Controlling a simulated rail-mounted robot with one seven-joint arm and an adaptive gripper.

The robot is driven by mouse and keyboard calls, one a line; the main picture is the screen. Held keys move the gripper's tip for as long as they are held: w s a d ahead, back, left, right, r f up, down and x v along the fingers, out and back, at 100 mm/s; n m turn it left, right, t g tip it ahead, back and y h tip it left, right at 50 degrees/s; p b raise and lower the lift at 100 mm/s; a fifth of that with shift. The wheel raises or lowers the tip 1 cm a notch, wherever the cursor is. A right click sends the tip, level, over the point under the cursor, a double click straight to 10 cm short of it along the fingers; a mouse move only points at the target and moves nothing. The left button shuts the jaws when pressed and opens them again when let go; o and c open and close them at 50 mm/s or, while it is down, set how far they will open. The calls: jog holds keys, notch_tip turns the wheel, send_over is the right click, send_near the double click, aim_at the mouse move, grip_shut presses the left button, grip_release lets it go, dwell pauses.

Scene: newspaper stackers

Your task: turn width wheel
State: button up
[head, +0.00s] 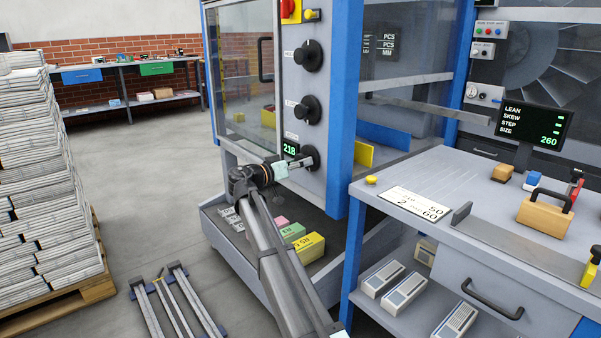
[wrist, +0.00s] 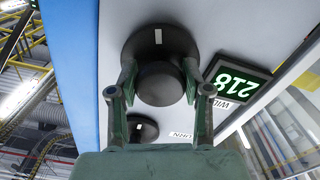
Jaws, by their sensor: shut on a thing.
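The width wheel (head: 311,154) is a round black knob on the grey control panel, lowest of three knobs in the head view. In the wrist view the same wheel (wrist: 162,80) fills the upper middle, with a white mark on its rim at the top. My gripper (head: 300,163) reaches it from the lower left. In the wrist view my gripper (wrist: 160,86) has one finger on each side of the wheel's hub, shut on it. A green display (head: 290,149) beside the wheel reads 218; it also shows in the wrist view (wrist: 235,81), labelled with a partly hidden word.
Two more black knobs, the middle one (head: 307,110) and the top one (head: 308,56), sit above. A blue post (head: 344,110) stands right of the panel. A grey workbench (head: 480,235) is at the right. Paper stacks (head: 50,170) stand at the left.

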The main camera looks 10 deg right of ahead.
jog(key=m+b, duration=0.4)
jog(key=m, duration=0.1)
jog(key=shift+w+f+b, duration=0.1)
jog(key=shift+w+b, duration=0.1)
jog(key=shift+b, duration=0.2)
jog(key=shift+m+b, duration=0.9)
jog(key=shift+m, duration=0.4)
jog(key=shift+r, duration=0.2)
jog(key=o, duration=1.1)
jog(key=shift+o, duration=0.2)
jog(key=shift+a, duration=0.15)
jog(key=v, duration=1.1)
jog(key=shift+s+a, duration=0.2)
jog(key=shift+a, duration=0.15)
